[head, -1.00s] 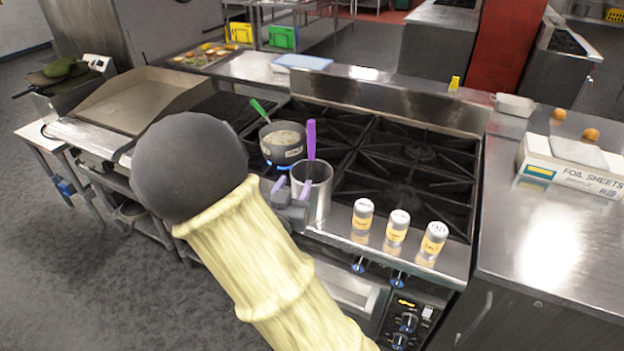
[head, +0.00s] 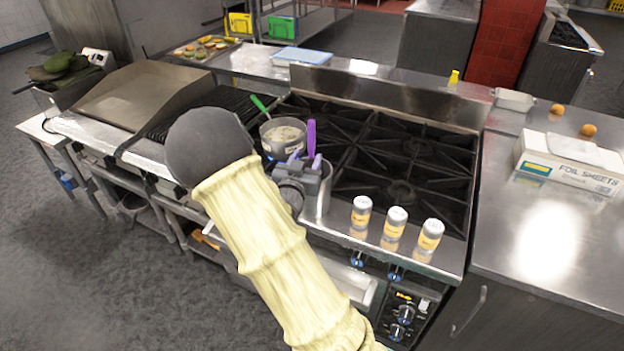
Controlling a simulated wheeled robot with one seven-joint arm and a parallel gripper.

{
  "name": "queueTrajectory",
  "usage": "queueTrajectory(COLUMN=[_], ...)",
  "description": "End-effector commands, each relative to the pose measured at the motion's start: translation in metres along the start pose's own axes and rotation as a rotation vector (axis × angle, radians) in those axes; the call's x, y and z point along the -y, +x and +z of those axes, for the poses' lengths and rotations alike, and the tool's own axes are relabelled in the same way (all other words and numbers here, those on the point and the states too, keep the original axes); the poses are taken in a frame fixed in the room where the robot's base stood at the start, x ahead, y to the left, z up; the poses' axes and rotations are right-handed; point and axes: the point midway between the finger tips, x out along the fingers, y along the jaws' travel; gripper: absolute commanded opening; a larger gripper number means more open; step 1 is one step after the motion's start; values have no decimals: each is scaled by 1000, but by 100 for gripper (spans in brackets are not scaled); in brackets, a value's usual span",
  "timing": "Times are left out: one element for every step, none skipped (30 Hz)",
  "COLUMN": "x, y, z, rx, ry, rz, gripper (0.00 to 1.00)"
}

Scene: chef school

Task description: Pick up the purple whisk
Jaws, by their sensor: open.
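The purple whisk (head: 311,137) stands upright in a tall metal container (head: 322,203) at the front of the stove. Only its purple handle shows; its lower part is hidden by the container and my gripper. My gripper (head: 305,160) is open, in front of and over the container's rim, with its fingertips close to the lower part of the handle as seen here. I cannot tell whether the handle lies between the fingers or behind them.
A pot (head: 284,136) with a green-handled utensil (head: 259,103) stands on the burner behind left. Several shakers (head: 394,222) line the stove's front edge to the right. A foil sheets box (head: 568,163) lies on the right counter. The right burners (head: 402,190) are clear.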

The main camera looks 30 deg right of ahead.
Motion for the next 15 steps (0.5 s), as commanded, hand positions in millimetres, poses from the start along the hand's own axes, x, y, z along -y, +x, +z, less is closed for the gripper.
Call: queueTrajectory(x=[0,-1,-1,-1,-2,-1,-2,-2,-2,-1,-1,-1,-1,-1,-1], y=[3,5,10,14,18,24,29,33,39,43,46,49,50,51,52], z=[-2,-3,-4,-5,-5,-7,-7,-7,-6,-5,-5,-4,-4,-4,-3], rx=[0,-1,-2,-2,-1,-2,-1,-1,-1,-1,-1,-1,-1,-1,-1], ry=[-1,-1,-1,-2,-3,-2,-2,-2,-1,-2,-2,-2,-1,-1,0], rz=[1,2,2,2,2,2,3,3,2,1,1,1,1,0,0], gripper=[45,45,45,45,45,45,45,45,45,45,45,45,45,45,45])
